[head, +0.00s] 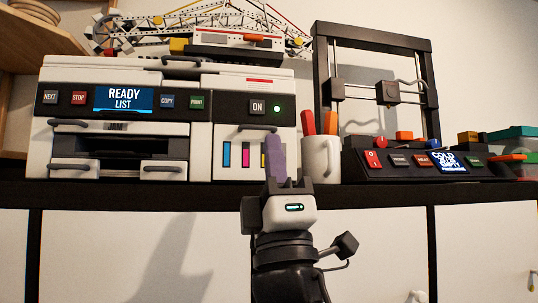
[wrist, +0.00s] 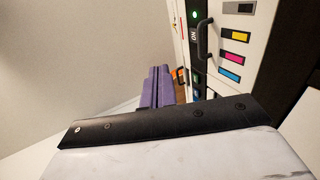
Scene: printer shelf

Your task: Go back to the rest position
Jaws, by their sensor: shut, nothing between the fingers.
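My gripper (head: 275,142) points up in front of the white printer (head: 200,72), near its right edge. Its purple fingers are shut with nothing between them. They also show in the wrist view (wrist: 155,85), side by side and empty, with the printer front close on the right. In the head view the fingers overlap the coloured ink bars on the printer front, but I cannot tell the exact gap. The printer screen (head: 123,99) reads READY LIST, and a green light is lit beside the ON button (head: 257,107).
A white mug (head: 320,160) with orange-red items stands just right of my gripper. A black-framed 3D printer (head: 372,42) stands further right, its screen (head: 448,162) reading COLD EMPTY. Stacked containers (head: 512,150) sit at the far right. The dark shelf edge (head: 130,192) runs behind my arm.

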